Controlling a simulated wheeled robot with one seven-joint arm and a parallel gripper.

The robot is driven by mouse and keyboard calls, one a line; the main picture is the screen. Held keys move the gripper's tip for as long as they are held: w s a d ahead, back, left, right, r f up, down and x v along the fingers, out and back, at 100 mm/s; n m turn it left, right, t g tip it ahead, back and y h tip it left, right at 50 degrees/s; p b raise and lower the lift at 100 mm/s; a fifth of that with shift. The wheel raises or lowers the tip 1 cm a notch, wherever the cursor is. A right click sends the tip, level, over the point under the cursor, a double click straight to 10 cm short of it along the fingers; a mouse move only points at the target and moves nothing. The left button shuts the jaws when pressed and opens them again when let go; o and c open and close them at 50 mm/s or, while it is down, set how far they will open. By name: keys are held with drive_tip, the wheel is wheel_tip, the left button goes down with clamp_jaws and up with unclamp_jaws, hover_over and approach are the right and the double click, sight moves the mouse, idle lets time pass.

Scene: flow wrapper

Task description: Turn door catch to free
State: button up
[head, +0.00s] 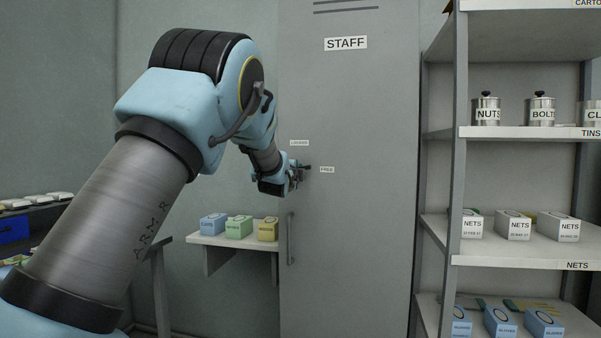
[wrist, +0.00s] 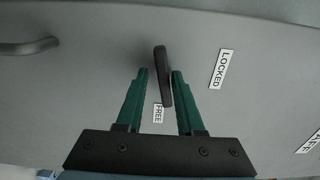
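The door catch is a dark lever (wrist: 163,75) on the grey STAFF door (head: 350,110). In the wrist view it lies lengthwise between my fingertips, slightly slanted, one end close to the FREE label (wrist: 157,113). The LOCKED label (wrist: 221,69) is off to its right. In the head view, the catch's end (head: 307,168) points roughly sideways toward the FREE label (head: 327,169), below the LOCKED label (head: 299,142). My gripper (wrist: 160,73) is open, its green fingers on either side of the lever. The right finger is very near it; I cannot tell if it touches.
A door handle (head: 290,238) is below the catch. A small shelf (head: 215,241) with several boxes stands left of the door. A shelving unit (head: 459,150) with tins and boxes stands to the right.

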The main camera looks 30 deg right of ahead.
drive_tip(key=shift+o, duration=0.9)
drive_tip(key=shift+s+d, duration=0.15)
drive_tip(key=shift+d+r, duration=0.1)
drive_tip(key=b+v, duration=0.2)
drive_tip(key=v, duration=0.9)
drive_tip(key=shift+b, duration=0.35)
drive_tip(key=shift+o, duration=0.3)
